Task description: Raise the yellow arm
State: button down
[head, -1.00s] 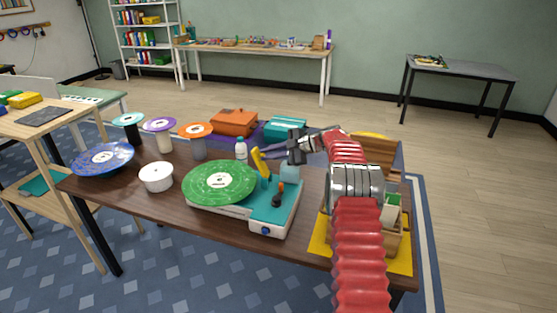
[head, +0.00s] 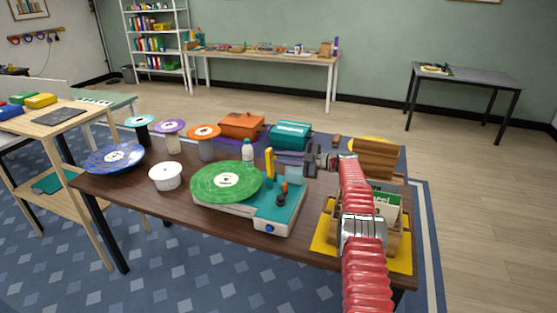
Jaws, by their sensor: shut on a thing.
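The yellow arm (head: 270,162) stands nearly upright at the back right of a turntable (head: 267,211) with a white and teal body. A green record (head: 226,181) lies on it. My gripper (head: 304,160) reaches in from the right, just right of the yellow arm at about its height, and is shut on it. The fingertips are small in this view, so the exact contact is hard to see. A dark knob with an orange tip (head: 284,191) stands at the arm's right on the teal part.
A pale blue item (head: 295,175) stands close to my gripper. A white bottle (head: 248,151) is behind the record. A white tub (head: 166,177) and a blue record (head: 114,158) lie left. A wooden crate (head: 379,160) stands right. Orange (head: 241,126) and teal (head: 290,136) boxes stand behind.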

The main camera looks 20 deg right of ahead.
jog(key=shift+d+f, duration=0.15)
jog(key=shift+f, duration=0.2)
jog(key=c, duration=1.9)
grip_release()
jog(key=shift+w, duration=0.1)
jog(key=shift+c, duration=0.2)
jog(key=shift+o, duration=1.3)
jog(key=shift+r, duration=0.15)
jog(key=v, duration=1.3)
jog(key=shift+s+d, duration=0.2)
jog(key=shift+s, duration=0.1)
jog(key=shift+c, duration=0.3)
